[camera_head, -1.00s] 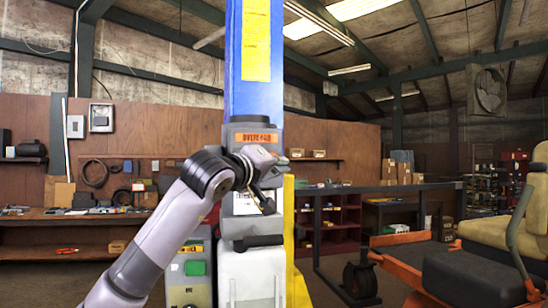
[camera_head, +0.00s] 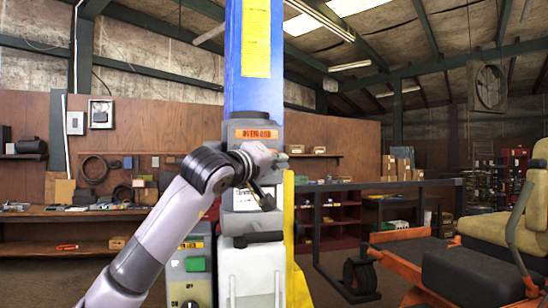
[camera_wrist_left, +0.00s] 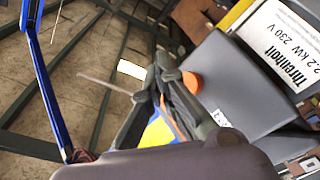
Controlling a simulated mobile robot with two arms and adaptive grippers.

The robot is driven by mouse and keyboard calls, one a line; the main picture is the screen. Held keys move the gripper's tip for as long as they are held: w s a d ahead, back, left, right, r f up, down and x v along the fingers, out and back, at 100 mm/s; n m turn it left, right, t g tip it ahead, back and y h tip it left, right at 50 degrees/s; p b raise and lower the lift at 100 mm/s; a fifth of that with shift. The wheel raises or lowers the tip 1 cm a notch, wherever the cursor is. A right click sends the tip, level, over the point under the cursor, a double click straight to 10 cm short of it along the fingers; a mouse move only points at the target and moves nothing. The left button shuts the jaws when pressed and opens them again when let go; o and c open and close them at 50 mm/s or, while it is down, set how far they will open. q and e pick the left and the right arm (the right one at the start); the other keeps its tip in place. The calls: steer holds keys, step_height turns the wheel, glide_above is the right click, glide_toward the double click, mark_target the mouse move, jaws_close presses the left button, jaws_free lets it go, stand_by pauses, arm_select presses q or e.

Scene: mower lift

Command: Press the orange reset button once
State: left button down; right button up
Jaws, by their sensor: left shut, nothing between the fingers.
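The orange reset button (camera_wrist_left: 192,82) shows in the left wrist view as a round orange cap on the grey power unit (camera_wrist_left: 225,85). In the head view my arm and gripper cover the spot, and I cannot make the button out. My left gripper (camera_head: 281,160) is shut and empty, in front of the grey unit below its orange label (camera_head: 257,134). In the left wrist view its dark fingertips (camera_wrist_left: 163,75) are just left of the button. A small gap seems to show between them; contact cannot be judged. My right gripper is not in view.
The unit sits on a blue lift column (camera_head: 254,60). A white label (camera_wrist_left: 280,48) is on the unit. A control box with a green button (camera_head: 195,264) stands lower left. An orange mower (camera_head: 470,265) is at right, and a workbench (camera_head: 60,213) at left.

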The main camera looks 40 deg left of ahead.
arm_select(q)
steer(key=shift+w+a, duration=0.1)
stand_by(0.5)
steer(key=shift+w+a, duration=0.15)
steer(key=shift+a, duration=0.1)
steer(key=shift+w+a+p, duration=0.4)
steer(key=shift+a+p, duration=0.05)
steer(key=shift+p, duration=0.2)
stand_by(0.8)
steer(key=shift+s+d, duration=0.1)
steer(key=shift+d, duration=0.05)
steer(key=shift+s+d+b, duration=0.35)
steer(key=shift+s+d, duration=0.2)
steer(key=shift+d, duration=0.05)
steer(key=s+d+b, duration=0.1)
steer(key=s+d, duration=0.2)
steer(key=shift+s+d, duration=0.1)
steer(key=shift+d, duration=0.3)
stand_by(0.3)
